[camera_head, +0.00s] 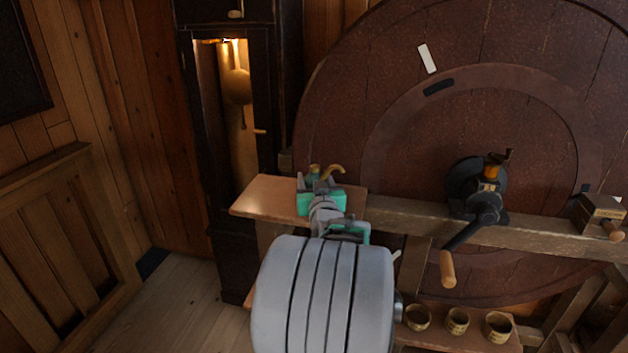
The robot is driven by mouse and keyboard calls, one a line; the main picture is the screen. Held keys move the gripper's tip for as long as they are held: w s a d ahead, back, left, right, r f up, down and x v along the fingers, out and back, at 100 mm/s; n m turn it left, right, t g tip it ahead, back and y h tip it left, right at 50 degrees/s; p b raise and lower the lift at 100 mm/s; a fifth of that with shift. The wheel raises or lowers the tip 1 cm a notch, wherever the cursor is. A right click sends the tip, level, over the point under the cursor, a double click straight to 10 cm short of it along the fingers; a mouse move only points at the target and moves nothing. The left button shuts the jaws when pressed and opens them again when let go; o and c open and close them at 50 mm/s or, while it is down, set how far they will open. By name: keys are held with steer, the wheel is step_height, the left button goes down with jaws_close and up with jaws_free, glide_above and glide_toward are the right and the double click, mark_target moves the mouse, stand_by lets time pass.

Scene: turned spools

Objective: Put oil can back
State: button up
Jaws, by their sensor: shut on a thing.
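My gripper (321,182), with grey fingers on a teal body, is above the wooden shelf (265,197) at its right part, pointing away from the camera. It is shut on a small brass-coloured thing with a curved part to the right, which looks like the oil can (332,172). The fingers and gripper body hide most of the can. I cannot tell whether its base touches the shelf.
A large round wooden wheel (340,110) fills the back right. A crank with a wooden handle (447,270) and a wooden box (602,214) are on the beam (400,212). Several cups (457,321) stand on a lower shelf. A tall dark clock case (200,130) stands behind left.

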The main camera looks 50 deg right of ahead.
steer(key=o, duration=1.3)
steer(key=shift+f, duration=0.1)
steer(key=shift+o, duration=0.3)
steer(key=shift+r+p, duration=0.35)
steer(key=shift+p, duration=0.05)
steer(key=b+v, duration=0.2)
steer(key=v, duration=1)
steer(key=shift+b, duration=0.3)
steer(key=shift+f, duration=0.15)
